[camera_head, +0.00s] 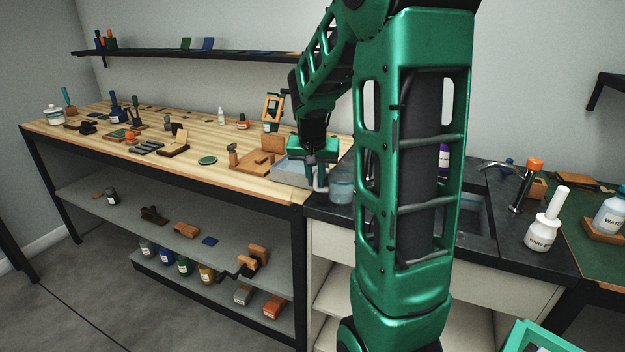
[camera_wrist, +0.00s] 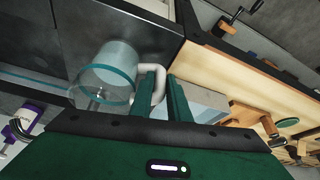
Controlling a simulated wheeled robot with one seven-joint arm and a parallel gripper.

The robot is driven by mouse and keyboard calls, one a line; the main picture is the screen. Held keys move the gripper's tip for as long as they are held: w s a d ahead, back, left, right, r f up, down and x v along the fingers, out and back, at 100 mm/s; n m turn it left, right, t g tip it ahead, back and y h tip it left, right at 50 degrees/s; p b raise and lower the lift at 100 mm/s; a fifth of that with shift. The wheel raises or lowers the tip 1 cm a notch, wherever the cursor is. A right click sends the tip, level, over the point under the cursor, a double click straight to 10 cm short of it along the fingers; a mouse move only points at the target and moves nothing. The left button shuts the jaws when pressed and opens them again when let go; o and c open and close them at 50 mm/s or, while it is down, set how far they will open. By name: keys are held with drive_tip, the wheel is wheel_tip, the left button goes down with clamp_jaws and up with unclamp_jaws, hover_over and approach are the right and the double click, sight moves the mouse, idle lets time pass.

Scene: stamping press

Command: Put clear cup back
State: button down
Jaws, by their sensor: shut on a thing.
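The clear cup (camera_head: 341,190) is a see-through bluish cylinder with a pale handle. It is at the left end of the dark counter, near the corner of the wooden bench. In the wrist view the cup (camera_wrist: 107,75) is left of the fingers, its pale handle (camera_wrist: 152,78) between them. My gripper (camera_head: 319,165) is shut on that handle; the fingers also show in the wrist view (camera_wrist: 162,98). I cannot tell whether the cup's base touches the counter. My arm hides part of the cup's right side in the head view.
A grey tray (camera_head: 291,170) is on the wooden bench (camera_head: 222,172) just left of my gripper. The sink (camera_head: 474,215) is partly behind my arm.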

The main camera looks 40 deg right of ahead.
drive_tip(key=c, duration=1.7)
unclamp_jaws()
drive_tip(key=v, duration=1.2)
drive_tip(key=s+a+f+n+g+y, duration=0.1)
drive_tip(key=s+a+f, duration=0.2)
drive_tip(key=s, duration=0.5)
drive_tip(key=s+a+f+n+g+y, duration=0.1)
drive_tip(key=s+a+f, duration=0.3)
drive_tip(key=s, duration=0.4)
drive_tip(key=s+a+f+n+y, duration=0.2)
drive_tip(key=s+a, duration=0.3)
drive_tip(key=s, duration=0.3)
drive_tip(key=shift+s+f+g, duration=0.15)
drive_tip(key=shift+f+g, duration=0.25)
drive_tip(key=shift+f, duration=0.4)
